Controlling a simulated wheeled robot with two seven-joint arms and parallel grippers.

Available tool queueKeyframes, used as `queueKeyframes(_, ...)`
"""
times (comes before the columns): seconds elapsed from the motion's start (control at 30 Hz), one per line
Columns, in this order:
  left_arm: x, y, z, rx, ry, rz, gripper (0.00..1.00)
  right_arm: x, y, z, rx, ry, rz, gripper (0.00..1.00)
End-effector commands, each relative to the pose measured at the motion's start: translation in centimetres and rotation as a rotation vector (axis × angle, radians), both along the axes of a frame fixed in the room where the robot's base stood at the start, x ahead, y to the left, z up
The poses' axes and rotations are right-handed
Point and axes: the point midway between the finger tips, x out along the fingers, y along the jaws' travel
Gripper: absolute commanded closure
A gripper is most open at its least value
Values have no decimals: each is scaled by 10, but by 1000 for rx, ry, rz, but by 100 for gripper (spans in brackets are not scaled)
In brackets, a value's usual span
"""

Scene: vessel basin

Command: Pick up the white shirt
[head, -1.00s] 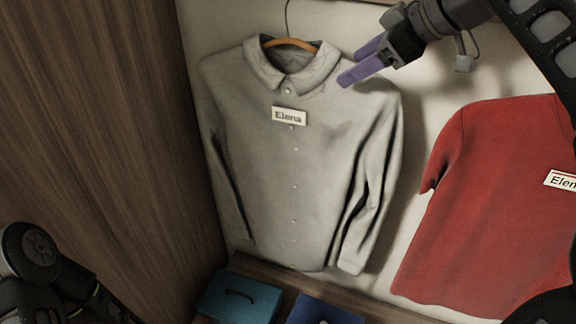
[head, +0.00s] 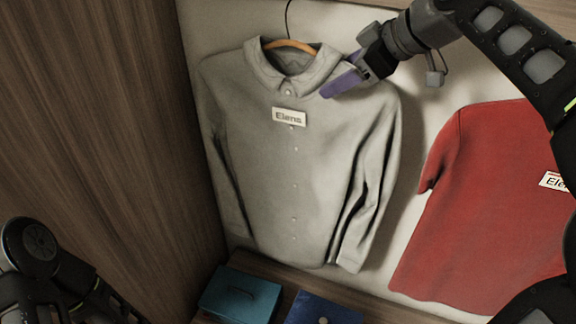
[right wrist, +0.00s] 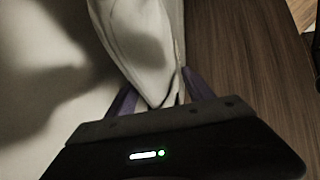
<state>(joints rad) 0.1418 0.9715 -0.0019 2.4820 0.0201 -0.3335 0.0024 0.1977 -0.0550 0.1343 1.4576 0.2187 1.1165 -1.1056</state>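The white shirt (head: 270,170), grey-white in this light, hangs on a wooden hanger (head: 290,45) against the pale back wall, with an "Elena" tag (head: 289,117) on its chest. My right gripper (head: 343,76), with purple fingers, is at the shirt's right shoulder beside the collar. One finger lies in front of the cloth; the other is partly hidden behind the shoulder edge. In the right wrist view, the fingers stand apart with shirt cloth (right wrist: 145,45) between them. Whether they touch it is unclear. My left arm shows at the lower left; its gripper is not visible.
A red shirt (head: 490,200) with a name tag hangs to the right, partly behind my right arm. A teal box (head: 240,295) and a blue item (head: 325,310) are below on the wooden ledge. A wooden side panel (head: 100,130) closes the left side.

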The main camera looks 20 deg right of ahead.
Motion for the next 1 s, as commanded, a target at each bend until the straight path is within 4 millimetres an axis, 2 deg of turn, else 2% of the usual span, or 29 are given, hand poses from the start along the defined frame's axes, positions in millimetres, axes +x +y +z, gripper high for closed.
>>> queueKeyframes(0.07,0,0,0,0,0,0,64,0,0,0,0,0,0,46)
queueKeyframes(0.7,0,0,0,0,0,0,64,0,0,0,0,1,1,99)
queueKeyframes(1.0,0,0,0,0,0,0,64,0,0,0,-1,1,1,100)
